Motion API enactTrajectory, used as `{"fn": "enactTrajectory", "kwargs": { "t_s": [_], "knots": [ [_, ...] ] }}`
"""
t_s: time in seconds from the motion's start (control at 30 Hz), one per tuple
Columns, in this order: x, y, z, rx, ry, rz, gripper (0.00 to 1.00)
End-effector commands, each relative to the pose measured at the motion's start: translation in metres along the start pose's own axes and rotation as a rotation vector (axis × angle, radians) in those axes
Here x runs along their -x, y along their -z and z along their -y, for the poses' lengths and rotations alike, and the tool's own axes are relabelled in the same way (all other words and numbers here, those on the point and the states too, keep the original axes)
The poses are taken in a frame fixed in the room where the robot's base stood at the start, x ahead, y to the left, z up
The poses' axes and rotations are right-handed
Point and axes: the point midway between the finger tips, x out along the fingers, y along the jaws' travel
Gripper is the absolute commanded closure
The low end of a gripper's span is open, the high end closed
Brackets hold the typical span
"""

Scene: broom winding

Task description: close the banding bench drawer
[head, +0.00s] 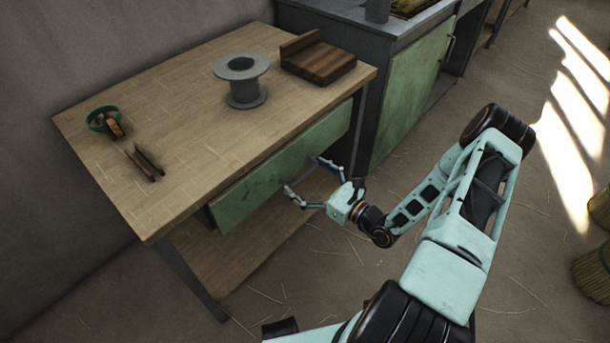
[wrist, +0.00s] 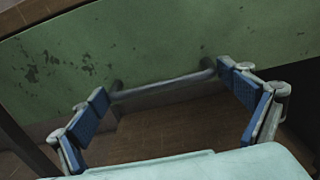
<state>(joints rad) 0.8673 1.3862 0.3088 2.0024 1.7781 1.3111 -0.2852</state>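The banding bench (head: 190,115) has a wooden top, with a green drawer front (head: 262,178) under its front edge. The drawer looks at or near flush with the bench, but I cannot tell its exact gap. My gripper (head: 308,178) is in front of the drawer front, with its fingers spread wide. In the wrist view the worn green front (wrist: 150,45) fills the upper part. A grey bar handle (wrist: 165,86) runs across between the two blue finger pads of my gripper (wrist: 168,102), roughly spanning the gap. I cannot tell whether the pads touch it.
On the bench top are a grey spool (head: 241,80), a wooden block (head: 320,62), a green ring-shaped item (head: 103,120) and a small brown piece (head: 146,163). A lower shelf (head: 235,255) lies below the drawer. A green cabinet (head: 408,100) stands right.

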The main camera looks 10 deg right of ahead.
Motion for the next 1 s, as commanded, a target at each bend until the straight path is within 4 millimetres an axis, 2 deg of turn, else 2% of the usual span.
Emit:
{"fn": "enactTrajectory", "kwargs": {
  "t_s": [0.03, 0.23, 0.37, 0.53, 0.77, 0.8, 0.83, 1.0],
  "knots": [
    [0.0, 0.0, 0.0, 0.0, 0.001, 0.0, 0.26],
    [0.0, 0.0, 0.0, 0.0, 0.001, 0.0, 0.48],
    [-0.005, 0.0, 0.0, 0.001, 0.0, 0.001, 0.48],
    [-0.026, 0.0, 0.0, 0.002, 0.0, 0.001, 0.48],
    [-0.028, 0.0, 0.0, 0.001, 0.001, 0.002, 0.48],
    [-0.028, 0.0, 0.0, 0.001, 0.001, 0.002, 0.04],
    [-0.028, 0.0, 0.0, 0.001, 0.001, 0.002, 0.01],
    [-0.027, 0.0, 0.0, 0.001, 0.0, 0.001, 0.0]
  ]
}}
